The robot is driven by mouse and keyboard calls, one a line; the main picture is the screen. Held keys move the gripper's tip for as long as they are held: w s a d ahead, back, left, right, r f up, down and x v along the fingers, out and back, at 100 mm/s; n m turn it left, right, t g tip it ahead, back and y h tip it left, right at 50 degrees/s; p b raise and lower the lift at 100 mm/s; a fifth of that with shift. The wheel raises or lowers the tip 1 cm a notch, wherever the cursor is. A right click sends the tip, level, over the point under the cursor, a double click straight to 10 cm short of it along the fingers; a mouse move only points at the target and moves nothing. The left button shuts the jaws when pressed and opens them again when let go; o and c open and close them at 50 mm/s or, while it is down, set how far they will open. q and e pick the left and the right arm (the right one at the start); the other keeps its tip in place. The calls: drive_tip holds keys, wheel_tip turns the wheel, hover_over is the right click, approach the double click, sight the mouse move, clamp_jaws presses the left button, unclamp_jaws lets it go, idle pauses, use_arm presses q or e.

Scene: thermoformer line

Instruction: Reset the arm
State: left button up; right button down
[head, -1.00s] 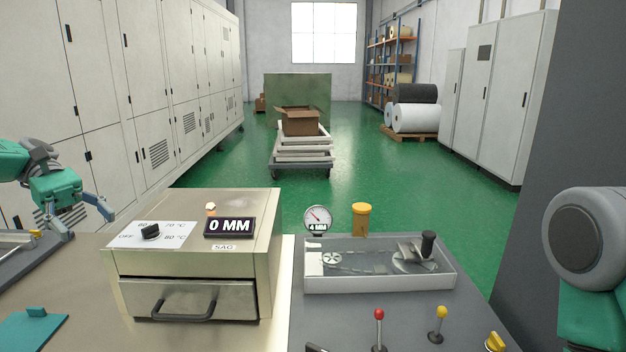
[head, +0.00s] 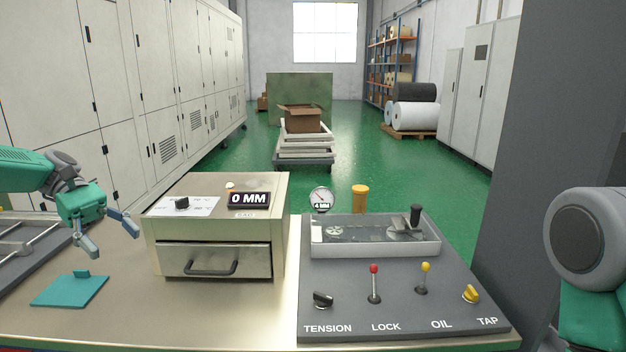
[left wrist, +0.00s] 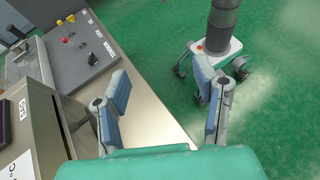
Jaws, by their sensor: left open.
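My left gripper (head: 112,240) is open and empty at the left of the head view. It is above the bench, left of the metal oven box (head: 215,262) and above a teal plate (head: 70,290) with a small raised tab. In the left wrist view the two fingers of the left gripper (left wrist: 168,110) are spread, with the bench edge and green floor beyond them. At the right edge of the head view a grey rounded joint and a teal link of my right arm show; the right gripper is out of view.
The box reads "0 MM" (head: 249,199). Right of it is a grey panel (head: 400,325) with a tension knob (head: 323,300), red lever (head: 374,285), yellow lever (head: 423,280) and yellow tap (head: 471,294). A clear-topped tray (head: 375,248) and gauge (head: 321,200) stand behind. A metal frame (head: 30,255) lies far left.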

use_arm(q)
drive_tip(key=s+d+f+m+y, duration=0.1)
drive_tip(key=s+d+f+y, duration=0.1)
drive_tip(key=d+f, duration=0.5)
drive_tip(key=s+d+f+m+t+y, duration=0.1)
drive_tip(key=s+d+f+y, duration=0.15)
drive_tip(key=f, duration=0.85)
drive_tip(key=s+d+f+m+y, duration=0.1)
drive_tip(key=s+d+f, duration=0.3)
drive_tip(key=f, duration=0.5)
drive_tip(key=s+d+f+m+t+y, duration=0.2)
drive_tip(key=s+f+m+y, duration=0.2)
drive_tip(key=s+f, duration=0.6)
drive_tip(key=s+a+m+t+y, duration=0.2)
drive_tip(key=s+m, duration=0.5)
drive_tip(key=s, duration=0.6)
drive_tip(key=shift+a+r+t, duration=0.3)
drive_tip(key=shift+a+r, duration=0.05)
drive_tip(key=shift+a, duration=0.05)
